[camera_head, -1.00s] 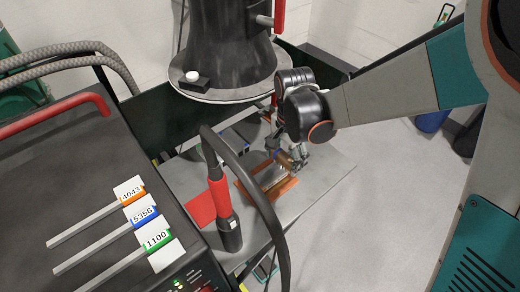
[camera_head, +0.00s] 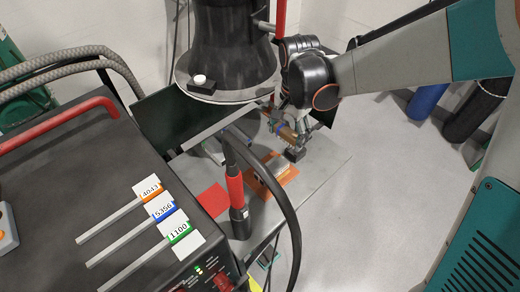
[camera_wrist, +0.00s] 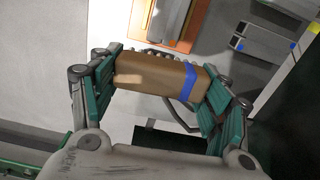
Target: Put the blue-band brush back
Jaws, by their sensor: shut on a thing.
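My gripper (camera_wrist: 160,90) is shut on the blue-band brush (camera_wrist: 150,80), a brown wooden block with a blue band (camera_wrist: 190,83) near its right end in the wrist view. The teal finger pads press on its two ends. In the head view my gripper (camera_head: 291,132) holds the brush over the back part of the grey table, behind the orange-brown plate. Wire-like bristles show along the brush's far side in the wrist view. A grey rack (camera_wrist: 245,45) with blue and yellow marks stands at upper right in the wrist view, apart from the brush.
The orange-brown plate (camera_head: 265,189) carries a pale metal piece (camera_head: 278,163). A red-and-black torch (camera_head: 236,195) with a looping cable stands in front of it. A black column (camera_head: 232,45) with a round flange rises behind. A black cabinet (camera_head: 60,190) with labelled rods is at left.

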